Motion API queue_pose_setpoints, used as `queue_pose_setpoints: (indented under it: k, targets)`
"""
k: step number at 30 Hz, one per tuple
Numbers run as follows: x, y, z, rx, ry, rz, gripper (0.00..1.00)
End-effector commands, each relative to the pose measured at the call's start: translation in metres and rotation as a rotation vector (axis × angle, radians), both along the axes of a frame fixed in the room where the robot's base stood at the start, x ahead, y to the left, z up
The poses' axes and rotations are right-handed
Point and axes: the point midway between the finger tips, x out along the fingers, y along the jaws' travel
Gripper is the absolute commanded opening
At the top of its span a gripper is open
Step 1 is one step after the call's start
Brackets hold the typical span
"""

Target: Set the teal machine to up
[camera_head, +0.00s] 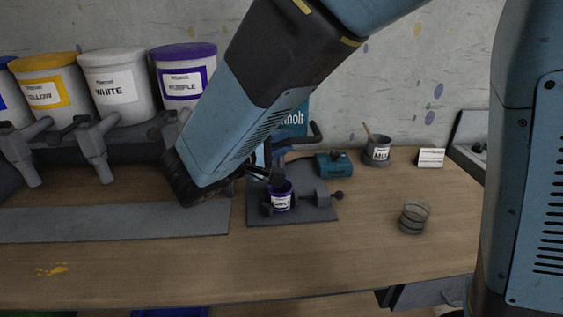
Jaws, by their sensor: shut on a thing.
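The teal machine (294,123) stands behind the grey base plate in the middle of the table, with part of a white name on its panel. My arm hides its left side. A dark bent handle (315,133) sticks out at its right. A small purple cup (281,196) with a white label sits on the plate under the machine's dark head. My gripper (250,171) is at the machine's left side, fingers pointing right. It is shut on a dark part there, apparently the machine's lever, mostly hidden by my wrist.
A teal box (334,164), a grey pot with a stick (377,150) and a small white card (431,157) stand at the back right. Yellow, white and purple paint tubs (184,70) with taps stand at left. The front table is mostly clear.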

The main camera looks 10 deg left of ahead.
Motion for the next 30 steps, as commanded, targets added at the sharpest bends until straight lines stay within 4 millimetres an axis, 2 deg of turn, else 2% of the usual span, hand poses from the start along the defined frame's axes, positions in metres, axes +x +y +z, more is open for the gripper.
queue_pose_setpoints:
  k: [3,6,17,18,21,24,30]
  targets:
    - [0.0,0.0,0.02,0.004,-0.003,0.0,0.0]
    - [0.0,0.0,0.03,0.003,-0.001,0.002,0.0]
    - [0.0,0.0,0.035,0.002,-0.006,0.001,0.0]
    - [0.0,0.0,0.036,0.002,-0.006,0.001,0.24]
    - [0.0,0.0,0.035,0.002,-0.006,0.001,0.34]
    - [0.0,0.0,0.035,0.002,-0.005,0.001,0.41]
    - [0.0,0.0,0.034,0.001,-0.003,0.0,0.41]
